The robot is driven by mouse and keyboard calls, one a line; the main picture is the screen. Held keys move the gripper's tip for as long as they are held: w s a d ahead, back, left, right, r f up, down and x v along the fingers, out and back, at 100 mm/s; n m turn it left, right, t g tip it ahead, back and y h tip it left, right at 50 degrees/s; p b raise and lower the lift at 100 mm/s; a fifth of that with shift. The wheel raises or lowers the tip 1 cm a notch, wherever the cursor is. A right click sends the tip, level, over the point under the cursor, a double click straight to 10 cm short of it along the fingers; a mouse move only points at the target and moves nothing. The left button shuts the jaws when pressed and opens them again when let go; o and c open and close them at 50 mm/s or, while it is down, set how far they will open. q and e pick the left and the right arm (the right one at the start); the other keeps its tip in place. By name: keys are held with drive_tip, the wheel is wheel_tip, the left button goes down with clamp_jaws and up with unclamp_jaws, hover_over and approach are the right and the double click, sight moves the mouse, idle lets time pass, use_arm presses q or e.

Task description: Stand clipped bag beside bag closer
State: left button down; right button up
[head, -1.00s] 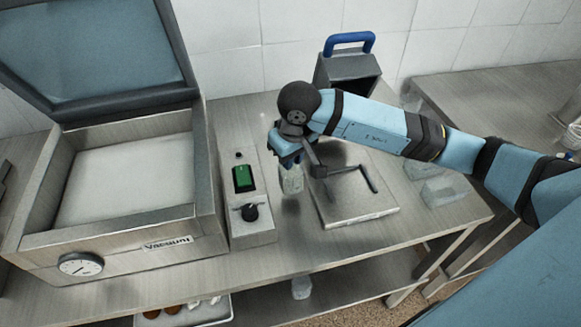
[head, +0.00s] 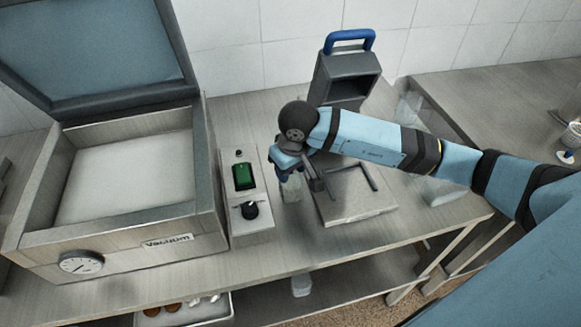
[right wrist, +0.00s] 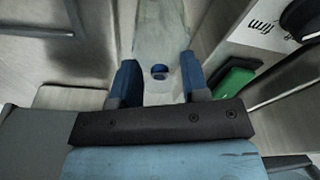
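My right gripper (head: 290,168) points down between the vacuum machine's control box and a flat metal plate. It is shut on a clear bag (head: 291,188), which hangs below the fingers. In the right wrist view the bag (right wrist: 163,28) runs between the two blue fingers, with a small round dark blue piece (right wrist: 159,71) between them. I cannot tell whether the bag's bottom touches the table. A dark grey device with a blue handle (head: 348,42), possibly the bag closer, stands at the back behind the plate. My left gripper is not in view.
The open vacuum machine (head: 130,243) fills the left, with its control box (head: 250,232) beside it. The metal plate (head: 358,212) lies right of the bag. Another clear bag (head: 443,192) lies partly behind my arm. The table front is clear.

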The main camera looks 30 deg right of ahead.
sight(295, 181)
drive_tip(key=shift+r, duration=0.2)
wheel_tip(295, 181, up, 12)
drive_tip(key=s+b, duration=0.1)
drive_tip(key=shift+s+d, duration=0.15)
drive_tip(key=shift+s, duration=0.25)
drive_tip(key=shift+f, duration=0.1)
idle(0.3)
